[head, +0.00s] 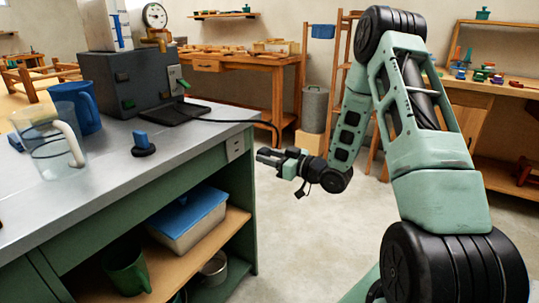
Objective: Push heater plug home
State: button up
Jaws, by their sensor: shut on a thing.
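My gripper (269,157) is in the gap to the right of the green bench, its dark fingers pointing left at the bench's end. It is shut on the small dark heater plug, mostly hidden by the fingers. A black cord (235,121) runs from the low black unit (176,112) on the bench over the edge and down to the fingers.
On the bench (190,143) stand a dark grey box (140,85), a clear jug (52,155), a blue jug (80,105) and a blue-handled black piece (143,147). A blue-lidded bin (187,220) is on the shelf below. Floor right of the bench is open.

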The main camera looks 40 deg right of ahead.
aim_at(237, 147)
jog(key=shift+x, duration=3.7)
jog(key=shift+w+a, duration=0.25)
jog(key=shift+w, duration=0.35)
jog(key=o, duration=1.1)
jog(key=shift+c, duration=0.2)
jog(key=v, duration=1.7)
jog(key=shift+s, duration=0.2)
jog(key=shift+r, duration=0.1)
